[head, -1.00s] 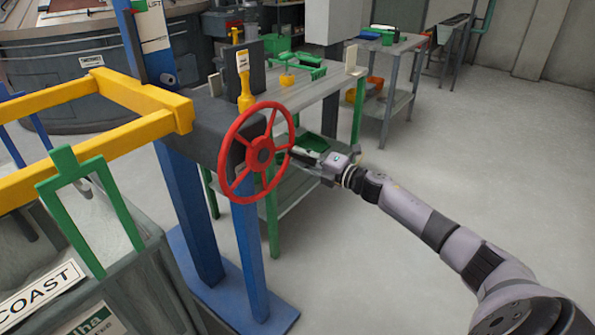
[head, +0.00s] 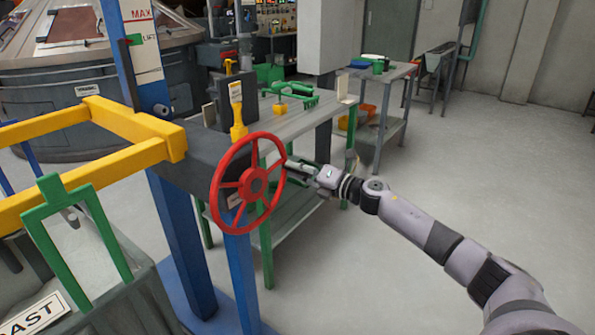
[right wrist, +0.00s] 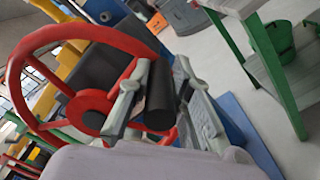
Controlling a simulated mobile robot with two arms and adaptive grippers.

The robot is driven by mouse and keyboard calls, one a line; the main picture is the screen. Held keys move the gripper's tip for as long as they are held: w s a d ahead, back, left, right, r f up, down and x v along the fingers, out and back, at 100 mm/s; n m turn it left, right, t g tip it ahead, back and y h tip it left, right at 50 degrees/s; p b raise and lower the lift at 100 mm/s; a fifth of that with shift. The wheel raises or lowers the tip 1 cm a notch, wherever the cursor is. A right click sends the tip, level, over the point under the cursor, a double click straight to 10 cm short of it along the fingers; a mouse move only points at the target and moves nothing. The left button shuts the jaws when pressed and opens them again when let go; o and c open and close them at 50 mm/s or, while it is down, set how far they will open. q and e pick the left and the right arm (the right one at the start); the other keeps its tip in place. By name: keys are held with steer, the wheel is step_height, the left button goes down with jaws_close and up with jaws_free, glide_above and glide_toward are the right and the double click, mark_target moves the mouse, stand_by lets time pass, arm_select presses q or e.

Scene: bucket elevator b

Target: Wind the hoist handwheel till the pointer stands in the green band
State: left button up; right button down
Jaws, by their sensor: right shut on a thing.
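The red handwheel (head: 220,191) stands upright on the blue hoist frame in the head view. It also shows in the right wrist view (right wrist: 20,83). My right gripper (head: 288,166) is at the right side of its rim. In the right wrist view the right gripper (right wrist: 157,92) has its two fingers on either side of the wheel's black handle (right wrist: 160,105) and is shut on it. The scale plate (head: 148,66) at upper left reads MAX above a green band (head: 136,40). A dark piece beside the plate may be the pointer; its exact reading is too small to tell. My left gripper is not in view.
Yellow rails (head: 98,118) and a green frame (head: 42,219) stand left of the wheel. A grey workbench (head: 298,121) with green and yellow items is close behind the wheel and gripper. The floor to the right is clear.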

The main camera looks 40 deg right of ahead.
steer(key=shift+r, duration=0.45)
steer(key=c, duration=1.5)
jaws_free()
steer(key=shift+r, duration=0.1)
steer(key=shift+o, duration=0.3)
steer(key=shift+f, duration=0.35)
steer(key=v, duration=1.2)
